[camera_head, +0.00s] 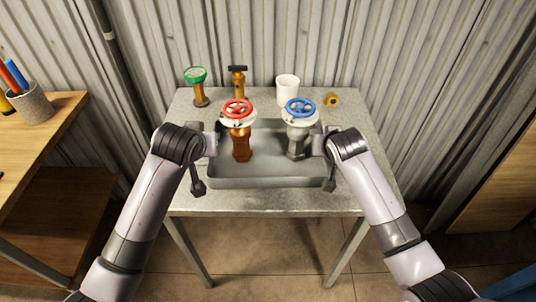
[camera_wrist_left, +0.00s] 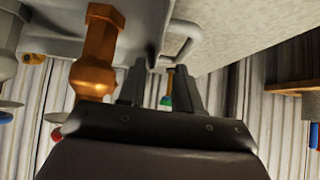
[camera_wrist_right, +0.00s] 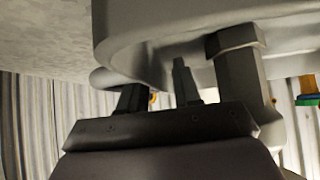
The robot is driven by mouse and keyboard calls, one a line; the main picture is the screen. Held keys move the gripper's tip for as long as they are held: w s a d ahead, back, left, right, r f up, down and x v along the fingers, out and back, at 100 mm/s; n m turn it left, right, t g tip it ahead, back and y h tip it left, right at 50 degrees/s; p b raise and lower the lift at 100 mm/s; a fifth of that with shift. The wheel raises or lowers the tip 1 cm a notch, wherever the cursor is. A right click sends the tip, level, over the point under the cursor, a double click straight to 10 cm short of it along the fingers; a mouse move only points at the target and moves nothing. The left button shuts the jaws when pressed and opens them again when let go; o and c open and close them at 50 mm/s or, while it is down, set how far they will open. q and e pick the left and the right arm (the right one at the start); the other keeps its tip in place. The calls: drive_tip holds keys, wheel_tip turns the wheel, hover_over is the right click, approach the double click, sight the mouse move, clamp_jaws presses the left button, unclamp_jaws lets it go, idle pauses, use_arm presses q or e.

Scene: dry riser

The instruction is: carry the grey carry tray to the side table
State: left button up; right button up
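The grey carry tray (camera_head: 265,183) sits on the grey-topped table (camera_head: 190,204). It holds a copper-coloured riser with a red handwheel (camera_head: 238,108) and a grey riser with a blue handwheel (camera_head: 300,108), both upright. My left gripper (camera_head: 208,143) is at the tray's left end; in the left wrist view its fingers (camera_wrist_left: 160,85) stand apart beside the tray's handle loop (camera_wrist_left: 184,42). My right gripper (camera_head: 322,145) is at the right end; its fingers (camera_wrist_right: 158,85) stand apart by the handle (camera_wrist_right: 112,80). Whether the fingers touch the handles is unclear.
Behind the tray stand a green-topped brass fitting (camera_head: 198,90), another brass fitting (camera_head: 238,82), a white cup (camera_head: 287,89) and a small brass ring (camera_head: 331,99). A wooden table (camera_head: 60,118) at left holds a pen cup (camera_head: 30,103). Wooden furniture (camera_head: 500,190) is at right.

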use_arm(q)
drive_tip(key=shift+s+r, duration=0.4)
drive_tip(key=shift+s, duration=0.1)
use_arm(e)
drive_tip(key=shift+s+r, duration=0.1)
use_arm(q)
drive_tip(key=shift+r, duration=0.1)
use_arm(e)
drive_tip(key=v, duration=1.1)
drive_tip(key=shift+s+r, duration=0.2)
drive_tip(key=shift+s, duration=0.05)
